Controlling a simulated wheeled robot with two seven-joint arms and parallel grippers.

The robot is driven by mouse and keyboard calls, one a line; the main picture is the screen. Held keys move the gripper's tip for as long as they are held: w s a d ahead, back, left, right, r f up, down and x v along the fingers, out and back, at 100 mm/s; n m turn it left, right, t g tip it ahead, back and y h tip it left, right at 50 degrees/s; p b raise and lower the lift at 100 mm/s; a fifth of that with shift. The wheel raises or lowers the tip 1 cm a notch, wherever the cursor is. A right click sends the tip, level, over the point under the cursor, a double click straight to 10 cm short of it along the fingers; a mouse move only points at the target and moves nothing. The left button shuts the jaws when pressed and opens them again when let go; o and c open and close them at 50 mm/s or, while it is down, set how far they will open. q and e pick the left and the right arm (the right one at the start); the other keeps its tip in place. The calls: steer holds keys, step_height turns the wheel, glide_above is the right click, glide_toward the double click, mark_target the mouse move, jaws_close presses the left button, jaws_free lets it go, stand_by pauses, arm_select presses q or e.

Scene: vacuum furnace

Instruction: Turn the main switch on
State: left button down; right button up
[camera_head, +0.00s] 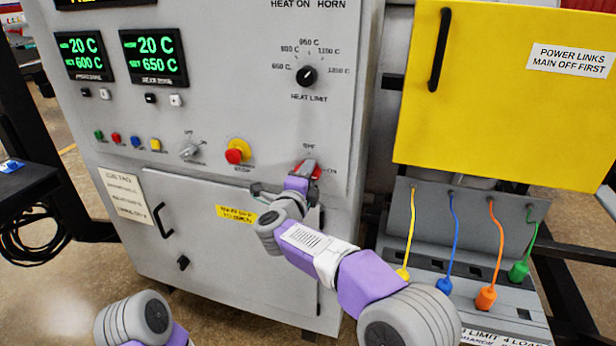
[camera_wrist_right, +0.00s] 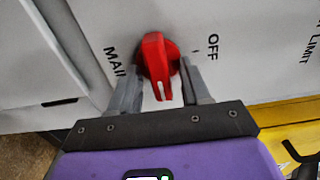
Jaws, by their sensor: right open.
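The main switch is a red knob (camera_head: 314,172) low on the right of the grey cabinet front, with a label above it and ON to its right. In the right wrist view the red knob (camera_wrist_right: 157,58) has a white line on its lower end, pointing away from OFF and seemingly toward the ON side. My right gripper (camera_head: 301,172) is open at the switch. In the wrist view its fingers (camera_wrist_right: 160,84) stand on either side of the knob; contact is unclear. The gripper hides part of the knob and the ON label there. My left gripper is out of view.
A red emergency button (camera_head: 235,154) and a grey selector (camera_head: 188,150) sit left of the switch. The heat limit dial (camera_head: 306,76) is above. A cabinet door with a black handle (camera_head: 163,220) lies below. A yellow cover (camera_head: 490,100) and colored cables are at right.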

steer(key=v, duration=0.7)
steer(key=shift+s, duration=0.25)
steer(key=d+f+n+g+y+p, duration=0.1)
steer(key=d+f+n+y, duration=0.15)
steer(key=f, duration=0.55)
steer(key=w+d+f+n+g+y, duration=0.1)
steer(key=f+n, duration=0.3)
steer(key=f, duration=0.3)
steer(key=d+f+n+g+y+p, duration=0.1)
steer(key=d+f+n, duration=0.15)
steer(key=f, duration=0.55)
steer(key=s+d+f+n+g+y, duration=0.2)
steer(key=s+f+n+g, duration=0.3)
steer(key=f, duration=0.6)
steer(key=s+d+f+n+g+y, duration=0.1)
steer(key=s+f+g, duration=0.2)
steer(key=s, duration=0.6)
steer(key=s+d+f+n+g+y+p, duration=0.1)
steer(key=s+f+n+g, duration=0.1)
steer(key=s+f, duration=0.4)
steer(key=s+d+f+n+g+y+p, duration=0.1)
steer(key=s+f, duration=0.4)
steer(key=s, duration=0.9)
steer(key=n+g, duration=0.1)
steer(key=g, duration=0.1)
steer(key=shift+f+g, duration=0.25)
steer(key=shift+g, duration=0.05)
steer(key=shift+d, duration=0.1)
